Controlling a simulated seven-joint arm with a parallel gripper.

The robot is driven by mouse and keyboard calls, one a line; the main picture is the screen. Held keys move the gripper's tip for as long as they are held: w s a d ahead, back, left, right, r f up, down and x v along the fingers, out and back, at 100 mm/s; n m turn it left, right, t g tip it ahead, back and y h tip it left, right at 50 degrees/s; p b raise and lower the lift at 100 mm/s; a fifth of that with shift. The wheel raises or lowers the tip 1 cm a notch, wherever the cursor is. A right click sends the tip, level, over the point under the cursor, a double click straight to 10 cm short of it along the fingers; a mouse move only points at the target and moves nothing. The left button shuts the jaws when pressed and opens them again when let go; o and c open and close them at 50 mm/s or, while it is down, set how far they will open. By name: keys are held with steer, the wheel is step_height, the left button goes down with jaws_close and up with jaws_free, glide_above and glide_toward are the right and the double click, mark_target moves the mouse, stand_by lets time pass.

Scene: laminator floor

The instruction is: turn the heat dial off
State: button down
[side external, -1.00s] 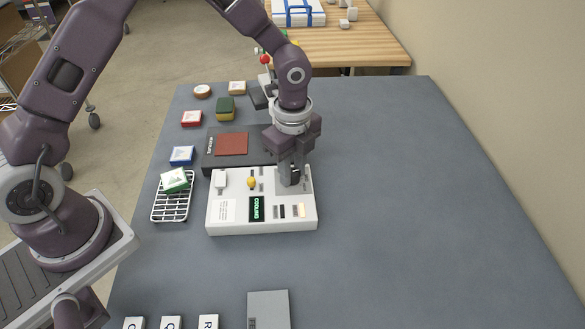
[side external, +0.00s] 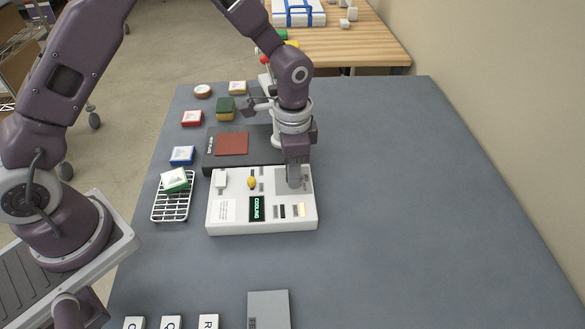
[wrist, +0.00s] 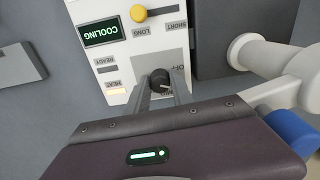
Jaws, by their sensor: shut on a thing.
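The white control panel (side external: 235,188) stands on the grey table. My gripper (side external: 294,184) points down at its far right part. In the wrist view, my gripper (wrist: 161,86) is shut on the black heat dial (wrist: 160,77), one finger on each side. The dial's pointer direction is hard to tell. The display (wrist: 101,32) reads COOLING in green; it also shows in the side view (side external: 257,208). The HEAT lamp (wrist: 116,91) glows pale orange, and the READY lamp (wrist: 107,69) looks dark.
A yellow knob (wrist: 139,13) sits at the LONG/SHORT slot. A dark box with a red-brown patch (side external: 232,144) stands behind the panel. The table to the right is clear.

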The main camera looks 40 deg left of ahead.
steer(key=n, duration=0.4)
steer(key=shift+d+n, duration=0.1)
steer(key=shift+n, duration=0.2)
steer(key=shift+w+n, duration=0.1)
steer(key=shift+n, duration=1.7)
steer(key=c, duration=1.1)
jaws_free()
step_height(320, 180, up, 7)
steer(key=shift+r, duration=0.1)
steer(key=shift+r, duration=0.1)
